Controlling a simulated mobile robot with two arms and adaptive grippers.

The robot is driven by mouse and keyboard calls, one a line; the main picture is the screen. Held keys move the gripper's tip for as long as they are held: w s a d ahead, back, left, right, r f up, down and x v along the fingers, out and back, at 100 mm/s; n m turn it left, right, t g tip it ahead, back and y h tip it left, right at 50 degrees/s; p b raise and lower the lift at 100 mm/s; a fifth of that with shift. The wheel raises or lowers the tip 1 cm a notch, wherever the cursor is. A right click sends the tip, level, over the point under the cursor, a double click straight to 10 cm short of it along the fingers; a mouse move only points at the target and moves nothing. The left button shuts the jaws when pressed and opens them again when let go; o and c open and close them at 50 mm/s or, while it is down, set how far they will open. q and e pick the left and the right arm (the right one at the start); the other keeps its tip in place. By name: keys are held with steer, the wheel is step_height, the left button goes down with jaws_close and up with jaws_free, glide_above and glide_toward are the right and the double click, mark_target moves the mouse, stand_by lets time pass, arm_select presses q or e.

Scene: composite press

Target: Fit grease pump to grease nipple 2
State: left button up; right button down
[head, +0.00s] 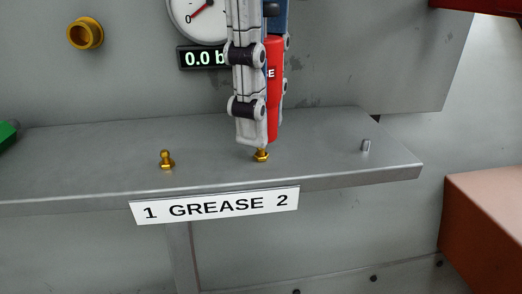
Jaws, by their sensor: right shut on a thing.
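My right gripper (257,137) comes down from the top of the head view, shut on the red grease pump (274,88). The pump is held upright, and the near finger hides its left part. Its lower end and the fingertips are right above brass grease nipple 2 (261,156), whose base shows on the grey shelf (320,140). The top of the nipple is hidden, so I cannot tell whether the pump touches it. Brass grease nipple 1 (167,160) stands free to the left. My left gripper is not in view.
A label (215,206) reading "1 GREASE 2" is on the shelf's front edge. A small metal pin (366,145) stands at the right. A dial gauge (190,22) and digital display (196,58) are behind the gripper. A brass fitting (85,33) sits on the wall.

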steer(key=shift+f+b, duration=0.55)
steer(key=shift+f, duration=0.35)
stand_by(0.5)
steer(key=c, duration=1.6)
jaws_free()
